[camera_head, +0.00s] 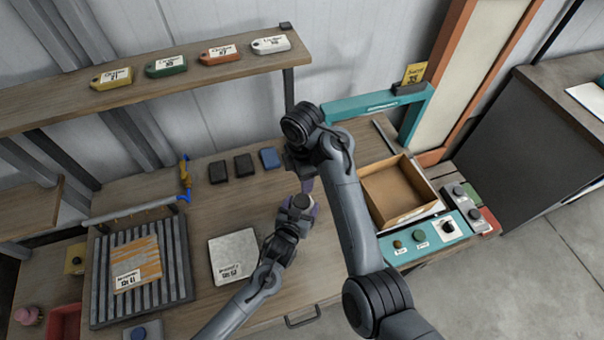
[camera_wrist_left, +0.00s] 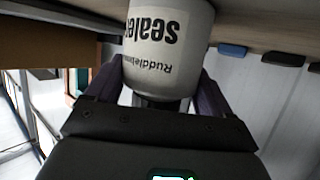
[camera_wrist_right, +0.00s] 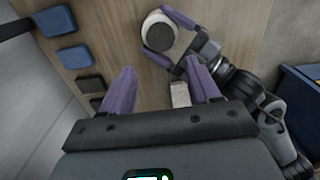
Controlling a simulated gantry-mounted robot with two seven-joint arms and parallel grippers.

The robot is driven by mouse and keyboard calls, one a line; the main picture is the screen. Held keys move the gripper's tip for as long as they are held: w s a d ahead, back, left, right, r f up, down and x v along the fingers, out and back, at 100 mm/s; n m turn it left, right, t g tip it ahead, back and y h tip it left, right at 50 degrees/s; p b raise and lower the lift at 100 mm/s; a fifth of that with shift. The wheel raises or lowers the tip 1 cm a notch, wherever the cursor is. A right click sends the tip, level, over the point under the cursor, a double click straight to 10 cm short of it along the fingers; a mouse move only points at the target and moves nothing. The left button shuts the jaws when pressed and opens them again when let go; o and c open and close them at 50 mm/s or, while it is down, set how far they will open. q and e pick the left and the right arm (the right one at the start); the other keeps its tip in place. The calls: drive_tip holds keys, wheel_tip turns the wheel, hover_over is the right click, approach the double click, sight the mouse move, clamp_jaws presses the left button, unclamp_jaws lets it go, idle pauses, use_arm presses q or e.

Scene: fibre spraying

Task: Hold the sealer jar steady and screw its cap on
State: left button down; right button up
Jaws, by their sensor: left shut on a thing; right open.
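The sealer jar (camera_wrist_left: 168,45) is white with black lettering, and its label appears upside down in the left wrist view. My left gripper (camera_head: 298,208) is shut on the jar's sides, above the bench. In the right wrist view the jar (camera_wrist_right: 151,20) appears from above, with a pale rim and a darker grey round centre. I cannot tell whether that centre is a cap or the open mouth. My right gripper (camera_wrist_right: 163,80) is open beside the jar, its purple fingers apart. A pale patch shows between them; I cannot tell what it is. No separate cap is clearly visible.
A white panel (camera_head: 233,255) lies left of the jar. Dark blocks (camera_head: 244,164) and a blue block (camera_head: 269,158) sit behind. A cardboard box (camera_head: 397,190) and a teal control panel (camera_head: 425,236) stand to the right. A slatted rack (camera_head: 173,270) is at left.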

sight(302, 200)
drive_tip(key=shift+f, duration=0.1)
idle(0.3)
wheel_tip(302, 200, down, 12)
drive_tip(key=shift+r, duration=0.1)
idle(0.6)
drive_tip(key=shift+c, duration=0.3)
drive_tip(key=c, duration=0.8)
drive_tip(key=shift+o, duration=0.2)
drive_tip(key=m, duration=1.1)
drive_tip(key=o, duration=1.1)
drive_tip(key=shift+a, duration=0.1)
drive_tip(key=shift+o, duration=0.3)
